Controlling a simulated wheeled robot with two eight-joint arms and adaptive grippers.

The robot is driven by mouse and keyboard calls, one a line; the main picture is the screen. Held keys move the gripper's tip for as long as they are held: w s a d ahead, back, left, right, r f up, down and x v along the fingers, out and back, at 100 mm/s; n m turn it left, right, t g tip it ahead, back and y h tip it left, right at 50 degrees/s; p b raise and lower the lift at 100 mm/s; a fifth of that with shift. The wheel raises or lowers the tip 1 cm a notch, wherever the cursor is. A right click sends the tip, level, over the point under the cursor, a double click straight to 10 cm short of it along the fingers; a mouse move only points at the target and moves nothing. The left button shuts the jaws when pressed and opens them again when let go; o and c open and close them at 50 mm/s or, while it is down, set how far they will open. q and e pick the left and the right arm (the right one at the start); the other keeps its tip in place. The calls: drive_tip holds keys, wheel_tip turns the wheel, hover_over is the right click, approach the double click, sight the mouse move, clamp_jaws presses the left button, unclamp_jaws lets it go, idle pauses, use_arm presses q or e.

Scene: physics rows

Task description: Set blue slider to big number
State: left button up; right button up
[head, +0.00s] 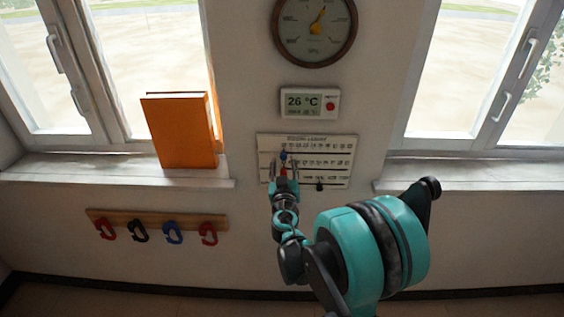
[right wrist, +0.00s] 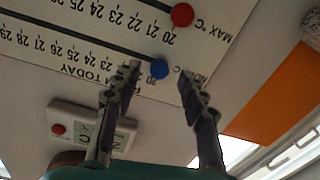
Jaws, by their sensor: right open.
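A white slider board (head: 340,178) hangs on the wall with slots and number scales. Its blue slider (head: 283,156) is at the left part of its slot; in the right wrist view the blue slider (right wrist: 159,68) sits by the 20 end of its scale, which runs up to 29. The red slider (right wrist: 182,15) is at the 20 of the MAX °C row. My right gripper (head: 283,166) is open in front of the board. In the right wrist view its fingertips (right wrist: 160,78) stand on either side of the blue slider, with gaps; contact is not visible. My left gripper is not in view.
A digital thermometer (head: 310,103) reading 26 °C is above the board, below a round dial (head: 315,28). A black slider (head: 319,186) is low on the board. An orange book (head: 182,132) stands on the left sill. A hook rail (head: 157,220) is at lower left.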

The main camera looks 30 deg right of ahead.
sight(284, 156)
drive_tip(key=shift+x, duration=1.15)
drive_tip(key=shift+c, duration=0.4)
clamp_jaws()
